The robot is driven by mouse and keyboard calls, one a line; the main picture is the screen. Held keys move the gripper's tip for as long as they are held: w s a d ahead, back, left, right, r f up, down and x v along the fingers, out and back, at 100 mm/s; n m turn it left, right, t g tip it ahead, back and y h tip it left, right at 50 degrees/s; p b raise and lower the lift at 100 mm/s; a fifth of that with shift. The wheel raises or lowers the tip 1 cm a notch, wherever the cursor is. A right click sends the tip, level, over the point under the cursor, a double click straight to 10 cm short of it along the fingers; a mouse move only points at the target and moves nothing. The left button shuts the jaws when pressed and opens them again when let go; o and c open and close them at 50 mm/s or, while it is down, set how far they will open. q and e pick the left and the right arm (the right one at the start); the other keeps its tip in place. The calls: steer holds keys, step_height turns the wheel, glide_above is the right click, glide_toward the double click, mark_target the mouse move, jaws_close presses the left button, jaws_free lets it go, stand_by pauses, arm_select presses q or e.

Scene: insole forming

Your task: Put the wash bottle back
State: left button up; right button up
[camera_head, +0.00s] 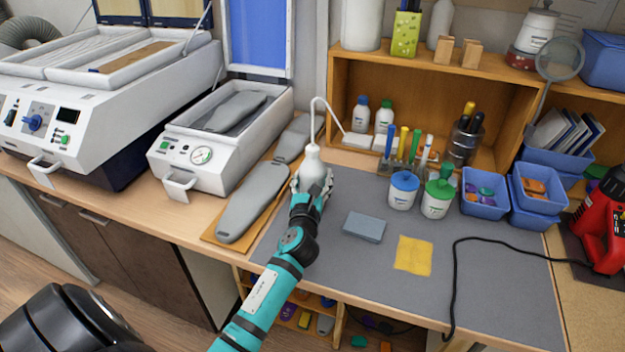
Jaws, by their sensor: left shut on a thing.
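The white wash bottle (312,157) with its thin bent spout is upright near the back left of the grey mat (340,275). My left gripper (311,184) is shut on the wash bottle's body, and its fingers hide the lower part. I cannot tell whether the bottle's base touches the mat. My right gripper is not in the picture.
Grey insoles (252,203) on a board lie just left of the bottle. Lidded jars (403,190), blue bins (484,193) and a wooden shelf (430,75) stand to the right and behind. A grey block (364,227), yellow cloth (413,255) and black cable (455,290) lie on the mat.

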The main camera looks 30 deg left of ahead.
arm_select(q)
steer(key=o, duration=1.7)
steer(key=shift+c, duration=0.2)
steer(key=shift+s+r, duration=0.1)
steer(key=shift+s, duration=0.05)
steer(key=b+v, duration=0.1)
steer(key=v, duration=1)
steer(key=shift+s+d, duration=0.25)
steer(key=shift+s, duration=0.1)
